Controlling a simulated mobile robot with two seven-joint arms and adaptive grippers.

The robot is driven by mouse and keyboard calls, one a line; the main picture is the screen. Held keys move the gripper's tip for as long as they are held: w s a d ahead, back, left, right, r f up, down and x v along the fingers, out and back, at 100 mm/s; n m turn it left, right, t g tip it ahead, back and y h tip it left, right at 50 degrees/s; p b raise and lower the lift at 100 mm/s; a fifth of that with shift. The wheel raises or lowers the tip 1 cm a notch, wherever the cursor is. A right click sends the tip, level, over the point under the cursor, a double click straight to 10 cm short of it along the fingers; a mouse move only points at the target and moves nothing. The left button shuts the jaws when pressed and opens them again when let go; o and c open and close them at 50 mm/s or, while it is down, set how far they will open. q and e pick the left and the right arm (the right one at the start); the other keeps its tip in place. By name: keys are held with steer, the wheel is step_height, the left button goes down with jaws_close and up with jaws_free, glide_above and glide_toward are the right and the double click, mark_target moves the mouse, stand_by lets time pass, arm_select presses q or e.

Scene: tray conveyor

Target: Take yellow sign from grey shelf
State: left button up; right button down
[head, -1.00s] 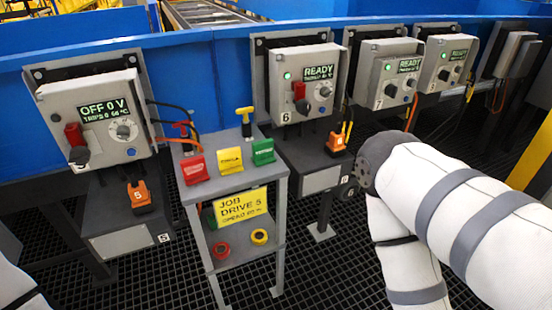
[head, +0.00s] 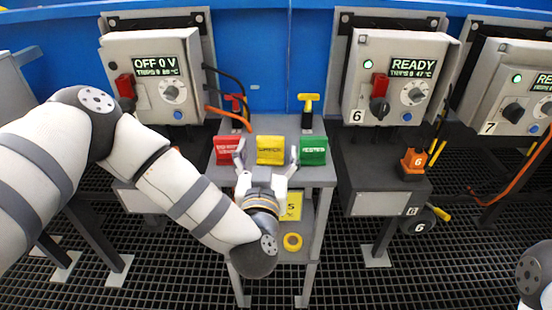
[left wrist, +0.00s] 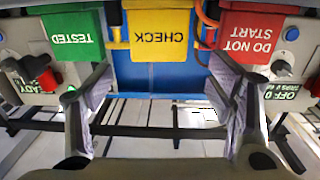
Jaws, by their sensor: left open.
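The yellow sign (head: 270,150) stands on the top of the grey shelf (head: 322,175), between a red sign (head: 227,150) and a green sign (head: 313,151). My left gripper (head: 267,163) is open in front of the yellow sign, with one finger towards each side of it. In the left wrist view, which is upside down, the yellow sign (left wrist: 158,28) reads CHECK and lies ahead between the open fingers (left wrist: 158,85). The fingers look apart from the sign. My right gripper is out of view; only part of that arm shows at the lower right.
A red-handled tool (head: 233,103) and a yellow-handled tool (head: 308,105) stand behind the signs. Control boxes flank the shelf: one reads OFF (head: 155,75), another READY (head: 405,80). A yellow tape roll (head: 292,241) and a yellow job card (head: 291,207) are lower on the shelf.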

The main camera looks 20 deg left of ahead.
mark_target(270, 141)
arm_select(q)
steer(key=b+x, duration=0.2)
steer(key=x, duration=0.1)
steer(key=f+b+x, duration=0.1)
steer(key=x, duration=0.1)
steer(key=shift+w+b, duration=0.2)
steer(key=shift+b, duration=0.1)
steer(key=shift+w+r, duration=0.2)
steer(key=shift+r, duration=0.2)
steer(key=c, duration=1.3)
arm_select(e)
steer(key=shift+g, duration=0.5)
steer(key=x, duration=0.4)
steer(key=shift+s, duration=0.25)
arm_select(q)
steer(key=shift+c, duration=0.2)
